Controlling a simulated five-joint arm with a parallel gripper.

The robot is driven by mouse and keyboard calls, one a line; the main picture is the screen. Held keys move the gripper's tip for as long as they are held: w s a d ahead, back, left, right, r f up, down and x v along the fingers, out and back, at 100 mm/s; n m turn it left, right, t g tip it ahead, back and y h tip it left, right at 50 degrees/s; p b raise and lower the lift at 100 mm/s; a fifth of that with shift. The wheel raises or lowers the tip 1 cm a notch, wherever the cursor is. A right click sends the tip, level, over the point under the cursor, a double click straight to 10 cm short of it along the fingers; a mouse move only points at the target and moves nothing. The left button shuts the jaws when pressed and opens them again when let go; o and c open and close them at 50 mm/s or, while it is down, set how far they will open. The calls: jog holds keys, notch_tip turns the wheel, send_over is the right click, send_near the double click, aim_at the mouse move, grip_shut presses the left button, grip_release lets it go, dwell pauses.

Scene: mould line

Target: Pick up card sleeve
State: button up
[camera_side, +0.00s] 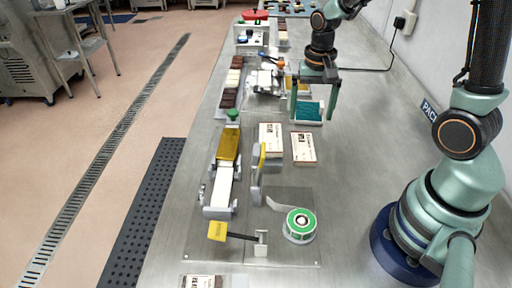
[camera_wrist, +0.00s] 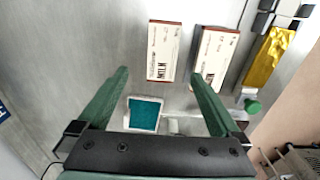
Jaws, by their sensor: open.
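Two flat white card sleeves with dark and red print lie side by side on the steel bench. In the side view, one sleeve (camera_side: 270,140) is on the left and the other sleeve (camera_side: 304,148) on the right. Both also show in the wrist view, one sleeve (camera_wrist: 163,51) just ahead of the fingertips and the other sleeve (camera_wrist: 211,58) further right. Part of a third printed card (camera_side: 203,281) shows at the bottom of the side view. My gripper (camera_side: 311,117) is open and empty, fingers pointing down, above the bench behind the sleeves; its fingers (camera_wrist: 159,76) are spread wide in the wrist view.
A white tray with teal contents (camera_side: 307,111) is below my gripper. A gold strip on a white track (camera_side: 229,145) is left of the sleeves. A grey upright with a yellow top (camera_side: 258,172) and a green-faced tape roll (camera_side: 299,223) are in front. Clear bench lies to the right.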

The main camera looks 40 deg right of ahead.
send_over(303, 147)
jog(key=f, duration=0.6)
jog(key=shift+s+d, duration=0.15)
jog(key=shift+s, duration=0.15)
jog(key=shift+w+f, duration=0.2)
jog(key=shift+f, duration=1.15)
jog(key=shift+w+f, duration=0.15)
jog(key=shift+f, duration=1.15)
jog(key=c, duration=1.2)
